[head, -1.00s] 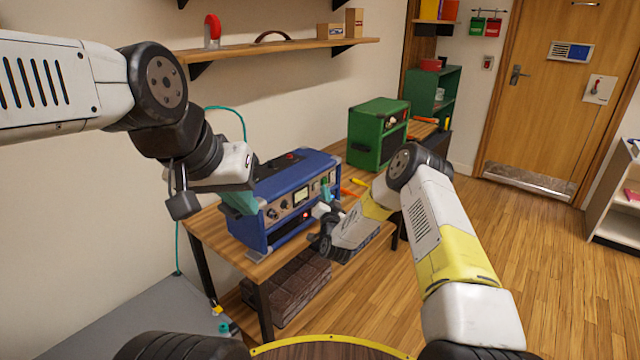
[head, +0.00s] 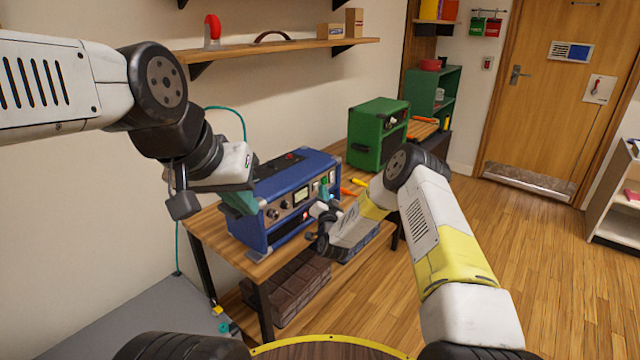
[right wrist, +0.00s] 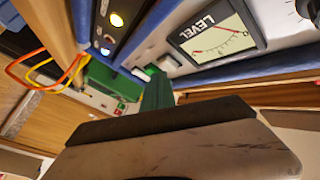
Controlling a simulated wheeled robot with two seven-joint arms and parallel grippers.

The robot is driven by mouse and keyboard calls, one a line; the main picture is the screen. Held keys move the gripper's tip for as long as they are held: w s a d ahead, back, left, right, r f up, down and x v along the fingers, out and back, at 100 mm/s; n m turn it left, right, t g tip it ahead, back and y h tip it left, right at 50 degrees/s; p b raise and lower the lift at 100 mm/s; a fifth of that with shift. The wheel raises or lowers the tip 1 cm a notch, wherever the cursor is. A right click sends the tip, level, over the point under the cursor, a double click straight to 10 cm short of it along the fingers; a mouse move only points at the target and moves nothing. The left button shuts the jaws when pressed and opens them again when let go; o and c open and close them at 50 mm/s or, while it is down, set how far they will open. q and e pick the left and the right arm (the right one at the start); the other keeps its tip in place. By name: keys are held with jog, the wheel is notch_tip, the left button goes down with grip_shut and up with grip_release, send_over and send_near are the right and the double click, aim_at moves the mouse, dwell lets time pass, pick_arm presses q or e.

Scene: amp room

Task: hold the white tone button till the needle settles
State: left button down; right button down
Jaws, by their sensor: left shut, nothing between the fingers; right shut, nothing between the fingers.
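The blue amp (head: 285,190) stands on the wooden bench, its front panel facing right and toward me. Its LEVEL meter (right wrist: 215,38) shows large in the right wrist view, with a thin needle slanting across a pale dial; it is small in the head view (head: 301,195). My right gripper (head: 324,194) is shut at the amp's front panel. Its green fingers (right wrist: 158,92) point at the panel beside the meter; I cannot tell whether they touch. My left gripper (head: 240,203) is shut and empty by the amp's left end.
A lit yellow lamp (right wrist: 117,20) shows on the panel. A green amp (head: 378,135) stands further back on the bench (head: 205,225). A wall shelf (head: 280,48) hangs above. The floor at right is clear.

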jog(key=shift+w+a, duration=0.25)
jog(key=shift+a, duration=0.15)
dwell(1.9)
jog(key=shift+d, duration=0.1)
dwell(1.8)
jog(key=shift+s+d, duration=0.55)
jog(key=shift+d, duration=0.1)
jog(key=s+d, duration=0.1)
jog(key=d, duration=0.1)
jog(key=s+d, duration=0.2)
dwell(0.3)
jog(key=shift+w, duration=0.1)
